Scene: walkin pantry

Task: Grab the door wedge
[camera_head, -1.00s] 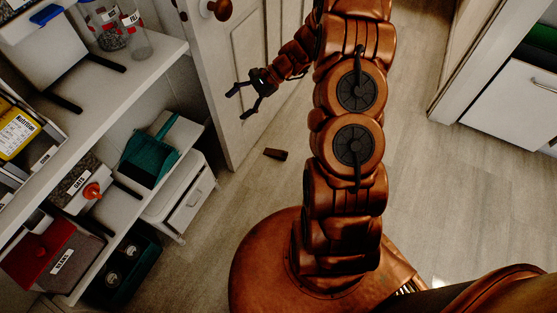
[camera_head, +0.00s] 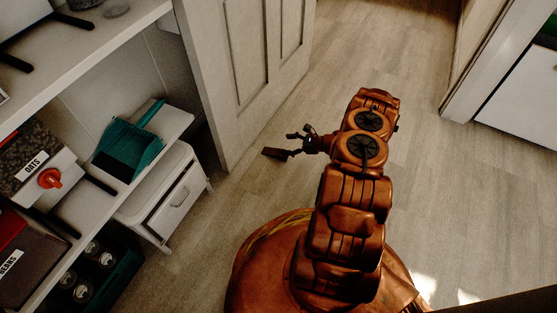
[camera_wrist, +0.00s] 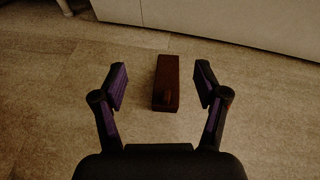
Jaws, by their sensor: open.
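The door wedge (camera_wrist: 166,82) is a small dark brown block lying on the floor. In the wrist view it lies between the two open fingers of my gripper (camera_wrist: 161,88), with a visible gap on each side. In the head view the wedge (camera_head: 275,152) lies near the foot of the white door, and my gripper (camera_head: 292,143) is beside it, low to the floor. The fingers are open and empty. The exact height of the fingertips above the floor is hard to tell.
The white panelled door (camera_head: 245,85) stands just behind the wedge. At left are a white drawer unit (camera_head: 170,195), a shelf with a teal dustpan (camera_head: 128,150), and an oats container (camera_head: 38,165). The floor (camera_head: 390,60) to the right is clear.

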